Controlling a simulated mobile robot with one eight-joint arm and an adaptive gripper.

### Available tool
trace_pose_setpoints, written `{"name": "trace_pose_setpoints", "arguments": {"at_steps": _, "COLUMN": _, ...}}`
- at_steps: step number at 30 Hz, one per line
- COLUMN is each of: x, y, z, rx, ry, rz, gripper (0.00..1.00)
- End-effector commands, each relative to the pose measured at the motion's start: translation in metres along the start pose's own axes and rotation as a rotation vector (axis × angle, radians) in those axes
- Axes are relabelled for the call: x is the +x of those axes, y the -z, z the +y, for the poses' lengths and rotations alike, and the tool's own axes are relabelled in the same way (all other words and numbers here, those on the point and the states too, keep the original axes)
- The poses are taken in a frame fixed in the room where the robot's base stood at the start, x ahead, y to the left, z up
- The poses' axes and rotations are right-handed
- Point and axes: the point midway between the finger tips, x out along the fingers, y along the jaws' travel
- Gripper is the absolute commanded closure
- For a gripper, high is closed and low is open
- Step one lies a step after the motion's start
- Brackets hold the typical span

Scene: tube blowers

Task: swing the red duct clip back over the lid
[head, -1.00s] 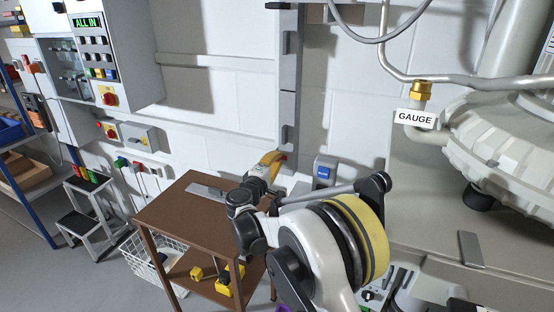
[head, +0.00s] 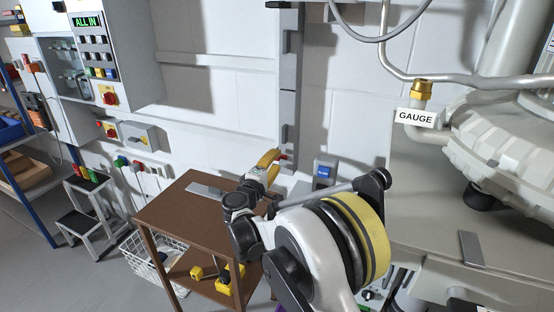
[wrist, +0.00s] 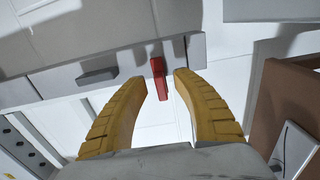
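The red duct clip (wrist: 158,78) shows in the wrist view, sticking out from the edge of the grey duct (wrist: 55,78). In the head view a small red bit of the clip (head: 283,157) shows by my fingertips, low on the upright grey duct (head: 288,105). My gripper (head: 274,164) has yellow fingers and is open. In the wrist view the clip lies between the two fingertips (wrist: 160,84), with a gap on each side. I cannot tell how deep it sits between them. Which face of the duct is the lid is unclear.
A dark grey clip (wrist: 97,76) sits on the duct left of the red one in the wrist view. A brown table (head: 190,215) stands below my gripper with a grey plate (head: 206,190) on it. A blue-and-grey wall box (head: 324,172) is close on the right.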

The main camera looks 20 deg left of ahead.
Motion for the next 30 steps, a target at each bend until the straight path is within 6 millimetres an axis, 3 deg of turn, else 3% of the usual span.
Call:
{"name": "trace_pose_setpoints", "arguments": {"at_steps": 6, "x": -0.051, "y": 0.001, "z": 0.000, "rx": 0.000, "ry": 0.000, "rz": 0.004, "gripper": 0.66}}
{"name": "trace_pose_setpoints", "arguments": {"at_steps": 13, "x": -0.090, "y": 0.001, "z": 0.000, "rx": 0.000, "ry": 0.000, "rz": 0.003, "gripper": 0.66}}
{"name": "trace_pose_setpoints", "arguments": {"at_steps": 18, "x": -0.101, "y": 0.000, "z": 0.000, "rx": 0.000, "ry": 0.000, "rz": 0.002, "gripper": 0.66}}
{"name": "trace_pose_setpoints", "arguments": {"at_steps": 30, "x": -0.101, "y": 0.000, "z": 0.000, "rx": 0.000, "ry": 0.000, "rz": 0.002, "gripper": 0.66}}
